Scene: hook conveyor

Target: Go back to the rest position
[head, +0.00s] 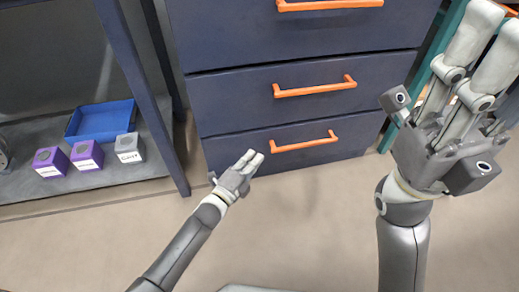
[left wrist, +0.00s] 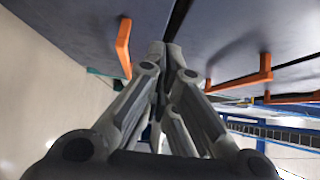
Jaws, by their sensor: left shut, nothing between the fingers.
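My left gripper (head: 252,160) is shut and empty, in front of the lowest drawer of the dark blue cabinet (head: 230,88). In the left wrist view its fingers (left wrist: 165,60) come together at the tips, with nothing between them. My right gripper (head: 496,42) is raised at the right edge of the head view, its fingers pointing up. I cannot tell whether it is open or shut, and nothing shows held in it.
The drawers look closed, with orange handles (head: 306,142). A grey shelf (head: 60,186) at left holds a blue tray (head: 100,122), two purple boxes (head: 88,155) and a grey box (head: 129,148). The floor (head: 300,225) in front is clear.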

